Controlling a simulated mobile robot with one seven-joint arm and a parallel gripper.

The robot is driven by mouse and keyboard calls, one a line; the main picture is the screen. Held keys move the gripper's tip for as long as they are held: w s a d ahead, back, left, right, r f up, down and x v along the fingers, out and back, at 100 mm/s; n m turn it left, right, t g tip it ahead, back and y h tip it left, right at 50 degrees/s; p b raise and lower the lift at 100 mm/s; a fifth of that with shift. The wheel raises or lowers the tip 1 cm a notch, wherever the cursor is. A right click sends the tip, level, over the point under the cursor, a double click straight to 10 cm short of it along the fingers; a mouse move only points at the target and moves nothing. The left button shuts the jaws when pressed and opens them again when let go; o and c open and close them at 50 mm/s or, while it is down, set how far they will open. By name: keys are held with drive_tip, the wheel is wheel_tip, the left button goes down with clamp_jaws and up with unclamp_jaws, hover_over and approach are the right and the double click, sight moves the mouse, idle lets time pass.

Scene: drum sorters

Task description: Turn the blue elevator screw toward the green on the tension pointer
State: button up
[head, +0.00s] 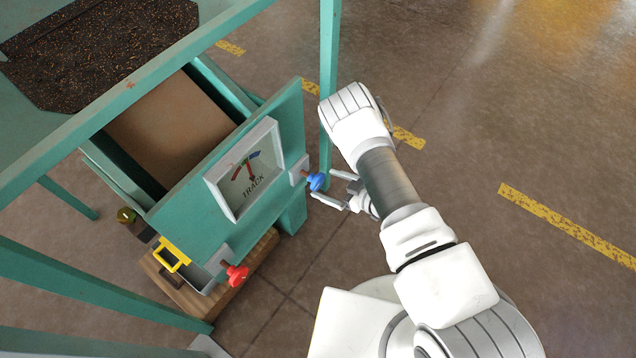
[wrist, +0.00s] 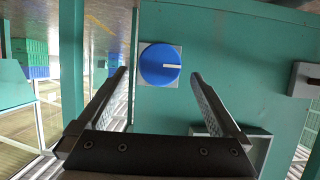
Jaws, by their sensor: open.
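The blue elevator screw (head: 316,181) sticks out of the right end of the green panel, on a small grey plate. In the wrist view it is a round blue knob (wrist: 160,64) with a white line pointing right. My gripper (head: 323,184) is open, its fingers on either side of the screw in the head view. In the wrist view the open fingertips (wrist: 158,74) flank the knob with gaps; contact is not visible. The tension pointer gauge (head: 244,167), marked TRACK, has red, green and blue marks and a red needle. Its exact reading is too small to tell.
A red screw (head: 236,275) projects from the panel's lower left, near a yellow bracket (head: 171,255). A green post (head: 329,80) stands behind my gripper. A grey block (wrist: 305,80) juts from the panel at right in the wrist view. Open floor lies right of my arm.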

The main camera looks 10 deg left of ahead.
sight(320, 181)
drive_tip(key=shift+b+x, duration=0.5)
drive_tip(key=shift+x, duration=1.65)
drive_tip(key=shift+c, duration=0.3)
drive_tip(key=c, duration=1.2)
